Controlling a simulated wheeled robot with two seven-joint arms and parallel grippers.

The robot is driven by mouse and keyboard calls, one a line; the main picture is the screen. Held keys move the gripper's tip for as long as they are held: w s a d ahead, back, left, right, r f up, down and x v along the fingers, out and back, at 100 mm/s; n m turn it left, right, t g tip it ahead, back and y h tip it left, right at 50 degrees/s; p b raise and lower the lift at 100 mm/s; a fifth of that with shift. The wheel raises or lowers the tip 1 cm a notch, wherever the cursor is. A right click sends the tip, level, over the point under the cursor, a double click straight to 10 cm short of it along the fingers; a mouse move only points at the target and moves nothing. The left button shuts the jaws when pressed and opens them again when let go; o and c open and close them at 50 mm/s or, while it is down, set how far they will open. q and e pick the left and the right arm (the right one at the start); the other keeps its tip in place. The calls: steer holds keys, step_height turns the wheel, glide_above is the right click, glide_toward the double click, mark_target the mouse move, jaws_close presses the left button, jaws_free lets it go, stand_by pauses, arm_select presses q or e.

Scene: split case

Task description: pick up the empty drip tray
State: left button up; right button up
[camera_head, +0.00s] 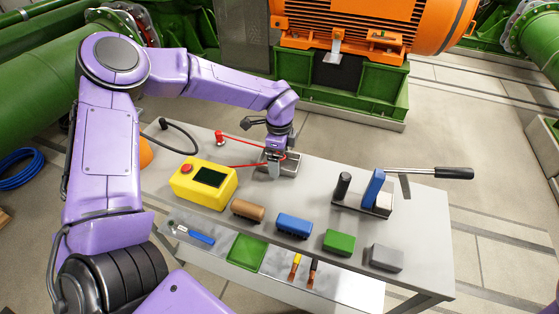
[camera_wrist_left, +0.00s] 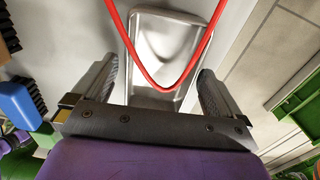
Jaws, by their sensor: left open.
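The drip tray (camera_head: 290,168) is a small shiny metal tray near the back edge of the grey table. In the left wrist view the drip tray (camera_wrist_left: 160,98) lies beyond and between my fingers, and its visible inside is bare. My left gripper (camera_head: 274,168) is over the tray, pointing down, and hides part of it. In the left wrist view my left gripper (camera_wrist_left: 160,85) is open, with one finger on each side of the tray's near end. I cannot tell whether the fingers touch it. My right gripper is out of view.
A red cable (camera_wrist_left: 159,88) loops across the tray in the left wrist view. A yellow box (camera_head: 205,184) with a red button stands left of the tray. A lever tool (camera_head: 372,192) stands right. Several brushes and blocks line the front, beside a green tray (camera_head: 246,252).

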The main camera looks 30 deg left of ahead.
arm_select(q)
steer(key=shift+f, duration=0.15)
steer(key=c, duration=1.1)
steer(key=shift+c, duration=0.2)
